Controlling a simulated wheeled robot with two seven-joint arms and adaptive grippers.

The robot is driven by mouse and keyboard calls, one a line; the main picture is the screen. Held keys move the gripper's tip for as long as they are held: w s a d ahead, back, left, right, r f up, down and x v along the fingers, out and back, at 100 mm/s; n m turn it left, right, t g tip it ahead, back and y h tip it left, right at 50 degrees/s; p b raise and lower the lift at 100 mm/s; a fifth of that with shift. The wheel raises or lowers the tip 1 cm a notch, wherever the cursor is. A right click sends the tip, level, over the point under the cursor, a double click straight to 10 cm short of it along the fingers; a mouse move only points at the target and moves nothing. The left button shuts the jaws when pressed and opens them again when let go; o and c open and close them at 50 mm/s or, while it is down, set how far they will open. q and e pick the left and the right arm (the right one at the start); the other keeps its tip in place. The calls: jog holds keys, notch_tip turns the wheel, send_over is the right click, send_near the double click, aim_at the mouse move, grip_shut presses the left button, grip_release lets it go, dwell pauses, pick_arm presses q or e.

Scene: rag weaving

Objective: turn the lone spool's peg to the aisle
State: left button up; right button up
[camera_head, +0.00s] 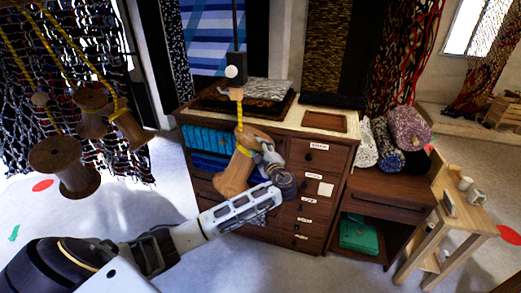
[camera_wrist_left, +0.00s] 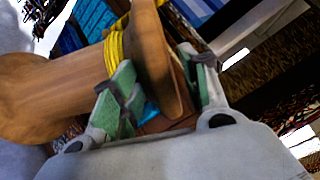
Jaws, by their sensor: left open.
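The lone wooden spool (camera_head: 235,178) hangs tilted on a yellow cord (camera_head: 240,115), in front of the chest of drawers. The cord runs up to a black block (camera_head: 236,66) with a white round knob (camera_head: 231,72) on its side. I cannot tell for sure which part is the peg. My left gripper (camera_head: 258,147) is open at the spool's upper end. In the left wrist view, its green-padded fingers (camera_wrist_left: 158,70) stand either side of the flange of the spool (camera_wrist_left: 60,90); firm contact is unclear. Yellow cord is wound beside that flange. My right gripper is out of view.
Several other spools (camera_head: 65,165) hang on yellow cords at the left. The chest of drawers (camera_head: 305,185) stands close behind my left gripper, with a tray (camera_head: 325,121) on top. Rolled textiles (camera_head: 405,130) and a small wooden table (camera_head: 455,215) are at the right.

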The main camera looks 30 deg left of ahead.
pick_arm(q)
grip_shut()
dwell(0.3)
